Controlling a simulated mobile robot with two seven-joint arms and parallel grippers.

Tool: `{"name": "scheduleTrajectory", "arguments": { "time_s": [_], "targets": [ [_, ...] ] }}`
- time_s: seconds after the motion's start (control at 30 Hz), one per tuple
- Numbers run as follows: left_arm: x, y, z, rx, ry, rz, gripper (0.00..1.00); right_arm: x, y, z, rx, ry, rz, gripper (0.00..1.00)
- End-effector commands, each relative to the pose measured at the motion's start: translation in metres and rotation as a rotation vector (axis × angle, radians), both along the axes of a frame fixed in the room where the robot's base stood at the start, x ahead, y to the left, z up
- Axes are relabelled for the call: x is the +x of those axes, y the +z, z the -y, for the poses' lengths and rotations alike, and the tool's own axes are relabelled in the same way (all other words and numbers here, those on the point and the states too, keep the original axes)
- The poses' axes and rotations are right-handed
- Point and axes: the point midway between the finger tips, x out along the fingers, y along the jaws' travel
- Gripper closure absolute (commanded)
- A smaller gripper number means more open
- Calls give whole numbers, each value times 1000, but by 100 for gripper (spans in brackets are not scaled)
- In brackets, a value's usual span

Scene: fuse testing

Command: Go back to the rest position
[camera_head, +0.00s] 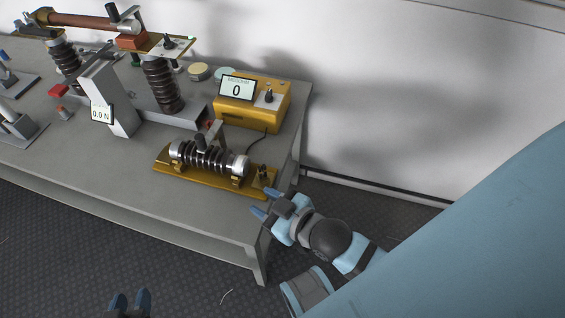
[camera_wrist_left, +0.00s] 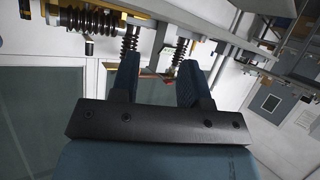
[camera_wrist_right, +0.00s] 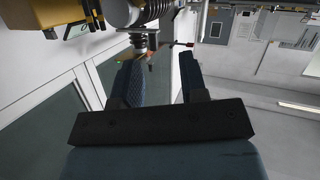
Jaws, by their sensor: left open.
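My left gripper (camera_head: 130,302) is at the bottom edge of the head view, over the dark floor in front of the table. Its two blue fingers stand apart, and in the left wrist view (camera_wrist_left: 160,75) nothing is between them. My right gripper (camera_head: 267,203) is at the table's right end, close to the yellow base with the fuse holder. In the right wrist view (camera_wrist_right: 160,75) its fingers are apart and empty. A fuse with dark ribs and silver end caps (camera_head: 207,159) lies on the yellow base (camera_head: 170,174).
A grey table (camera_head: 133,175) fills the left. On it stand a yellow meter reading 0 (camera_head: 258,108), a force display reading 0.0 N (camera_head: 102,113), and a ribbed insulator (camera_head: 162,87) bearing a plate. A brown tube (camera_head: 75,19) lies at the back. Floor in front is clear.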

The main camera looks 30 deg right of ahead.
Motion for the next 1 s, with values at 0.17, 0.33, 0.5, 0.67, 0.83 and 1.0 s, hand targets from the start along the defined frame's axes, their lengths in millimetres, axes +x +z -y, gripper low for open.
{"name": "scheduleTrajectory", "arguments": {
  "time_s": [0.17,0.33,0.5,0.67,0.83,1.0],
  "targets": [
    [0,-1,0,1,0,-2,58,-31,-34,19,136,-91,-223,60],
    [0,-1,0,1,0,-2,58,-35,-38,21,158,-103,-254,60],
    [0,1,-1,2,0,-1,58,-35,-37,20,155,-101,-251,60],
    [-1,20,-2,8,2,-6,58,-35,-18,22,147,-104,-255,60],
    [-2,59,-5,26,7,-21,58,-36,21,25,128,-112,-268,60],
    [-4,94,-10,46,13,-39,58,-39,56,30,106,-121,-285,60]
  ]
}}
